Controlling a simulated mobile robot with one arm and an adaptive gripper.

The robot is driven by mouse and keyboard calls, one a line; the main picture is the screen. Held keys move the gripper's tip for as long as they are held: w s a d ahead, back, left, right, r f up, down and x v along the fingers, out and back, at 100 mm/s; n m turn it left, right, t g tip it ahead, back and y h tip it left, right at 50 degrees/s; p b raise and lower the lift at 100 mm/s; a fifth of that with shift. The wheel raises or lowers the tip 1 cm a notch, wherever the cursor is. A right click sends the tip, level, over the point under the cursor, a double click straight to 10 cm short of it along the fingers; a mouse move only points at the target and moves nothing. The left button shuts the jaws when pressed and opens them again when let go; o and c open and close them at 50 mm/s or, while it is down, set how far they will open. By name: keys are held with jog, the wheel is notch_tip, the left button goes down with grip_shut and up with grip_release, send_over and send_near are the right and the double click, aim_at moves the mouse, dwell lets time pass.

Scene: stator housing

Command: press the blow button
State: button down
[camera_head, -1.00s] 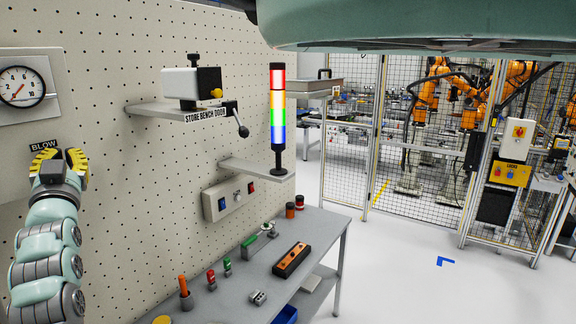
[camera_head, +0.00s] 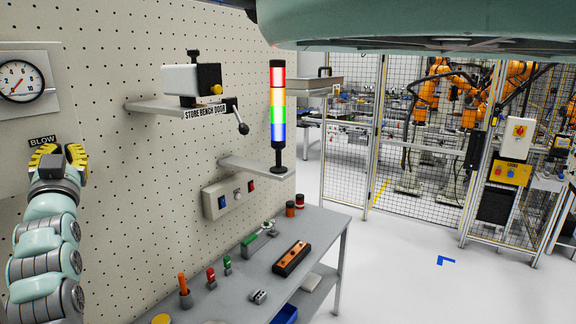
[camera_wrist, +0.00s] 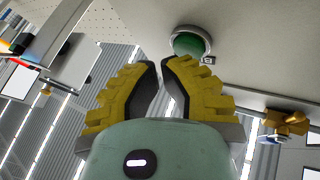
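The BLOW label (camera_head: 42,140) is on the pegboard wall at the left in the head view, just above my gripper (camera_head: 60,150). The button under it is hidden there by my gripper. In the wrist view a round green button (camera_wrist: 190,43) in a pale ring sits on the panel, just beyond the fingertips. My gripper (camera_wrist: 161,63) has yellow ribbed fingers with black inner pads. Its tips are drawn close together with a narrow gap and nothing between them. I cannot tell whether they touch the button.
A pressure gauge (camera_head: 20,81) is on the wall above the label. A shelf (camera_head: 155,107) with a clamp-like device, a signal tower (camera_head: 278,115) and a switch box (camera_head: 229,197) are to the right. A grey bench (camera_head: 225,300) with small parts stands below. The floor at right is clear.

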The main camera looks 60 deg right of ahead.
jog(key=shift+s, duration=0.6)
jog(key=s+b, duration=0.2)
jog(key=s, duration=0.4)
jog(key=shift+d, duration=0.15)
dwell(0.5)
